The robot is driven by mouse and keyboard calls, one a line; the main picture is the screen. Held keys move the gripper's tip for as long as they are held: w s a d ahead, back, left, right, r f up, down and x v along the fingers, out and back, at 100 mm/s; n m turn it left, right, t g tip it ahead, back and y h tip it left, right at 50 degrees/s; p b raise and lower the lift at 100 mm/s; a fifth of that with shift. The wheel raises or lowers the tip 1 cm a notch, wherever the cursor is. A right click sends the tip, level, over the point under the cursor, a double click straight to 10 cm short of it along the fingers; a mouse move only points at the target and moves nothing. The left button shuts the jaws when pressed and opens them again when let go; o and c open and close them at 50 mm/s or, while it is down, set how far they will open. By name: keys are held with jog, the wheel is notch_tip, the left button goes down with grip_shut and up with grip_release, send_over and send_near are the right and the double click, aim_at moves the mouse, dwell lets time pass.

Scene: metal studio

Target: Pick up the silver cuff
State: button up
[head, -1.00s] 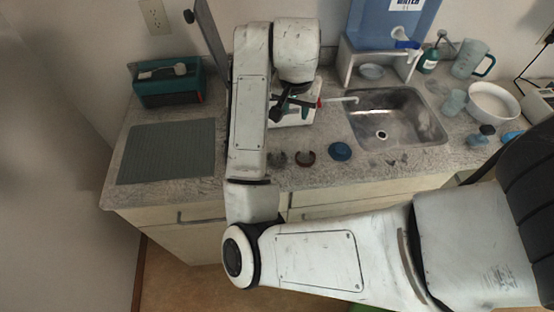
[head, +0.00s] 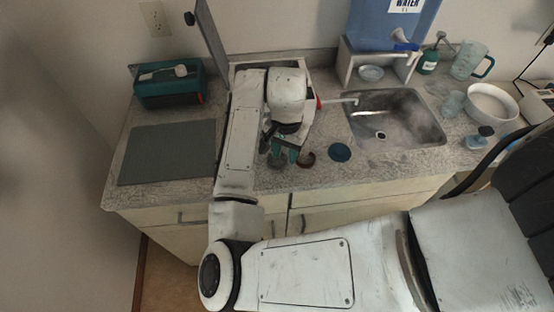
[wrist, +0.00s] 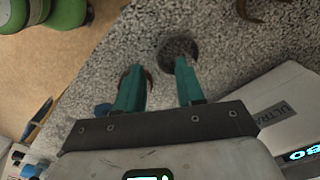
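The silver cuff (wrist: 178,50) is a dark grey ring on the speckled counter. In the wrist view it lies just beyond the tip of the right finger, toward the gap between the fingers. In the head view the cuff (head: 276,161) is partly hidden by my gripper (head: 287,152), which is over the counter close to it. My gripper (wrist: 158,66) has two teal fingers, spread apart with nothing held between them. I cannot tell how high the fingertips are above the cuff.
A brown cuff (head: 306,160) lies right of the silver one; in the wrist view the left finger partly covers it. A blue disc (head: 340,152) and the sink (head: 390,125) are further right. A white device (wrist: 285,105) is close by. Another brown curved piece (wrist: 250,12) shows.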

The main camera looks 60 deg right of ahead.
aim_at(284, 165)
jog(key=shift+f, duration=1.7)
grip_shut()
